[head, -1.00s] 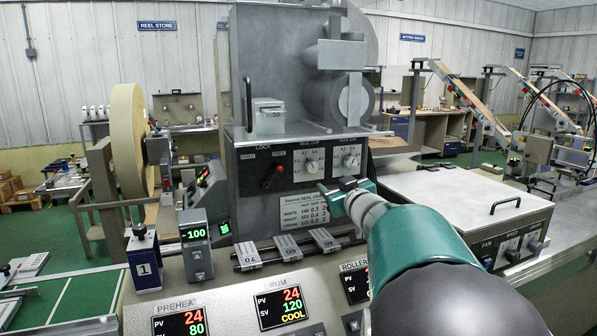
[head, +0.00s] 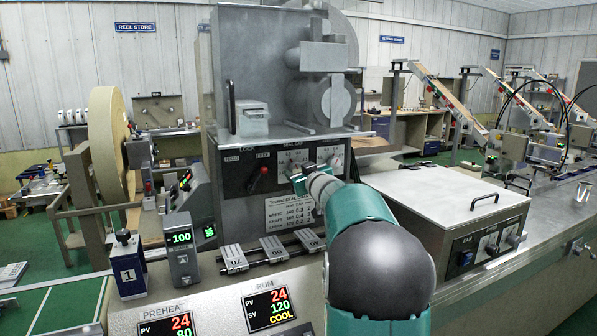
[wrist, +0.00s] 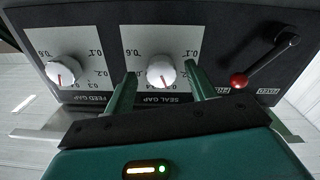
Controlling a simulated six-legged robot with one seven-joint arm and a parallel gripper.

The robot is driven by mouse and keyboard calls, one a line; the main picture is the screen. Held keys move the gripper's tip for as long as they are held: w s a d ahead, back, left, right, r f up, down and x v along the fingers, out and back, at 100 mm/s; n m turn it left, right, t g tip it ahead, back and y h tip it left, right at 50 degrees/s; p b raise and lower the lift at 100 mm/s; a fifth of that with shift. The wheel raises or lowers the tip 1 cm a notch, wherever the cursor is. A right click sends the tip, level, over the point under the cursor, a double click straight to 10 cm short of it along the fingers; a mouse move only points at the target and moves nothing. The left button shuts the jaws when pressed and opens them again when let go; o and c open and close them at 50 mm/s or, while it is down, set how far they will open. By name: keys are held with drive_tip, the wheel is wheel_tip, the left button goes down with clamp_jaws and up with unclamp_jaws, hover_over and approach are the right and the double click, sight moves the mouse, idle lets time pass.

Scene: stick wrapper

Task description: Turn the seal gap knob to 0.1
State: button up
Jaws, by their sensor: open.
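The white seal gap knob (wrist: 161,72) sits on a pale dial plate on the dark panel, upside down in the wrist view. Its red mark points down in that picture, away from the 0.1 and 0.6 labels at the top, towards numbers that are too small to read surely. My gripper (wrist: 160,70) is open, with one green finger on each side of the knob; whether they touch it I cannot tell. In the head view my gripper (head: 298,182) is at the panel and hides the knob.
The feed gap knob (wrist: 63,72) is close beside it, also in the head view (head: 337,161). A red-balled lock lever (wrist: 240,80) is on the other side. A settings chart (head: 288,211) is below the panel. A pale-topped box (head: 440,200) stands right of my arm.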

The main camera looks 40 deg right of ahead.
drive_tip(key=shift+w+d, duration=0.1)
drive_tip(key=shift+w, duration=0.45)
drive_tip(key=shift+c, duration=0.5)
drive_tip(key=c, duration=0.9)
